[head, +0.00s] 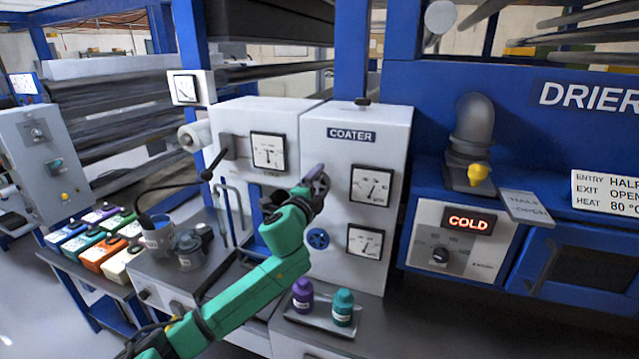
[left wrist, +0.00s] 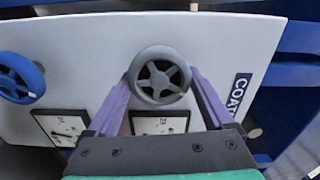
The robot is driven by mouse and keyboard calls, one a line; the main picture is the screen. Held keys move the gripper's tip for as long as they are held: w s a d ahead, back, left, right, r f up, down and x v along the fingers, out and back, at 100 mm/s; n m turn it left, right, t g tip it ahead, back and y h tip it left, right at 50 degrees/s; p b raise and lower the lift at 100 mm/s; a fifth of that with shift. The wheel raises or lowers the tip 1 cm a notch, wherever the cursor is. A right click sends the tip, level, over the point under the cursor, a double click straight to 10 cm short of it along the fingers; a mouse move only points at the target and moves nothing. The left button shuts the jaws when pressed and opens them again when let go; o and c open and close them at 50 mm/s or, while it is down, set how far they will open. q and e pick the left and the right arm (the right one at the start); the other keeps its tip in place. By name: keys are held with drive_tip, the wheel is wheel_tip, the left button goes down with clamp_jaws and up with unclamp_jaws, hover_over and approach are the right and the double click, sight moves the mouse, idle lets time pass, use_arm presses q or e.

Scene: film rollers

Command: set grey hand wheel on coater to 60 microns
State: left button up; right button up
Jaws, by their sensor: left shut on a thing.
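The white coater cabinet (head: 352,130) stands in the middle of the head view. My left gripper (head: 318,176) is at its upper left, with its purple fingers on the grey hand wheel. In the left wrist view the spoked grey hand wheel (left wrist: 160,55) sits between the two fingers, which close on its rim from both sides. The gripper hides most of the wheel in the head view. A white dial (head: 371,185) is just right of the wheel; its needle tilts up to the right, but its numbers are too small to read. My right gripper is out of view.
A blue hand wheel (head: 318,239) sits below the grey one, beside a second dial (head: 365,242). A purple bottle (head: 303,295) and a teal bottle (head: 343,307) stand on a tray below. The drier's COLD display (head: 468,221) is at the right.

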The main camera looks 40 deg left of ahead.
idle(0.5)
use_arm(q)
drive_tip(key=o, duration=1.1)
drive_tip(key=shift+s+f, duration=0.15)
drive_tip(key=shift+s, duration=0.05)
drive_tip(key=b+v, duration=0.3)
drive_tip(key=v, duration=1.1)
drive_tip(key=shift+s+d, duration=0.1)
drive_tip(key=shift+d, duration=0.05)
